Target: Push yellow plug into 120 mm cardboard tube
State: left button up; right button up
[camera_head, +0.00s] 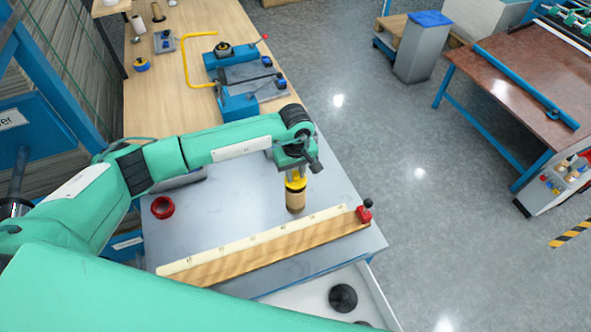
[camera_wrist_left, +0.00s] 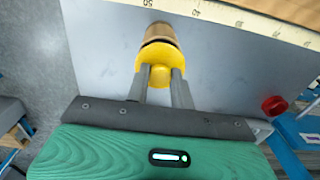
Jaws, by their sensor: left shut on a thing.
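My left gripper (camera_head: 295,174) is shut on the yellow plug (camera_head: 296,184) and points down over the grey table. The brown cardboard tube (camera_head: 296,203) stands upright directly under the plug. In the left wrist view, the two fingers (camera_wrist_left: 160,82) hold the plug (camera_wrist_left: 152,58) by its narrower part. The tube (camera_wrist_left: 160,32) shows beyond it, with a dark band where plug and tube meet. I cannot tell how far the plug sits inside the tube. My right gripper is not in view.
A wooden board with a pale ruler (camera_head: 252,241) lies along the table's front, with a red stop (camera_head: 364,212) at its right end. A red ring (camera_head: 162,207) lies at the left. A wooden bench (camera_head: 165,95) with a blue fixture (camera_head: 238,107) stands behind.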

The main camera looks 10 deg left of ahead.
pick_arm(q)
jog(key=shift+f, duration=0.85)
jog(key=shift+f+b, duration=0.55)
jog(key=shift+b, duration=0.4)
jog(key=shift+s, duration=0.1)
jog(key=o, duration=1)
jog(key=shift+f, duration=0.1)
jog(key=shift+o, duration=0.2)
